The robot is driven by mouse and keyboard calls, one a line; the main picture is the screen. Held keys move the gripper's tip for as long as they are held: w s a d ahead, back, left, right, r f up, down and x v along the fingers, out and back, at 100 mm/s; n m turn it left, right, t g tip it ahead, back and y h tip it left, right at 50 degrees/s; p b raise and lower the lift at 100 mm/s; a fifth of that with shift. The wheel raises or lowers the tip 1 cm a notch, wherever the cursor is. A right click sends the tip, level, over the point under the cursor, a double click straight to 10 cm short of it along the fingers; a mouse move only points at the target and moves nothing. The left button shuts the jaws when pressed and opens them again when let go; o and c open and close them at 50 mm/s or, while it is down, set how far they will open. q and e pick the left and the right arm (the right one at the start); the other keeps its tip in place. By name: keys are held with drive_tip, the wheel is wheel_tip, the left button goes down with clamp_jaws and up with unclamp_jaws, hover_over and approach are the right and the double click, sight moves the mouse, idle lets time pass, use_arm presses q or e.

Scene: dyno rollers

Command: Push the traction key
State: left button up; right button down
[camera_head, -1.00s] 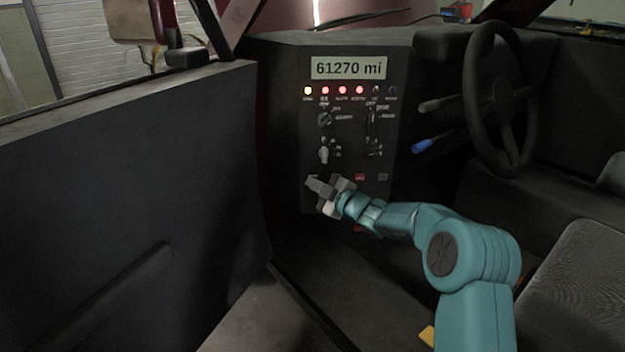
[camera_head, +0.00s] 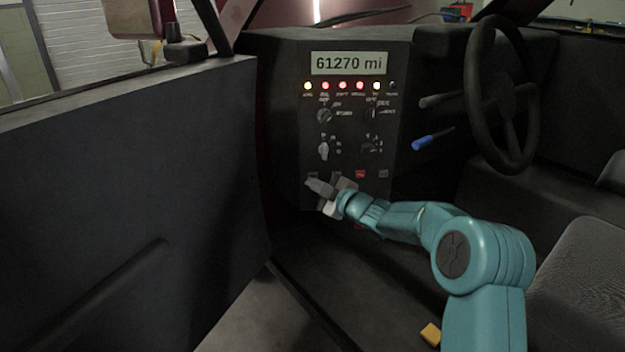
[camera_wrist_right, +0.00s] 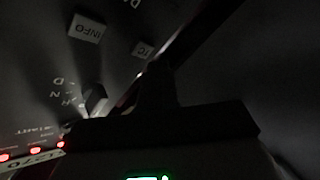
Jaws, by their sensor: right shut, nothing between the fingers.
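The traction key, marked TC (camera_wrist_right: 143,49), is a small dark key with light letters in the right wrist view. In the head view it seems to be the leftmost key (camera_head: 312,175) of the panel's bottom row, partly hidden by my fingers. My right gripper (camera_head: 318,187) is shut and empty, its tips at this key. In the right wrist view the dark fingers (camera_wrist_right: 156,82) end just beside the TC key; I cannot tell whether they touch it. My left gripper is not in view.
The INFO key (camera_wrist_right: 87,28) is beside the TC key. A red key (camera_head: 360,174) is farther right. The door (camera_head: 130,200) stands left, the steering wheel (camera_head: 500,100) right.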

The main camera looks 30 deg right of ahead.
drive_tip(key=s+a+b, duration=0.2)
drive_tip(key=s, duration=0.1)
drive_tip(key=s+b, duration=0.1)
drive_tip(key=shift+s+a+b, duration=0.35)
drive_tip(key=shift+a, duration=0.05)
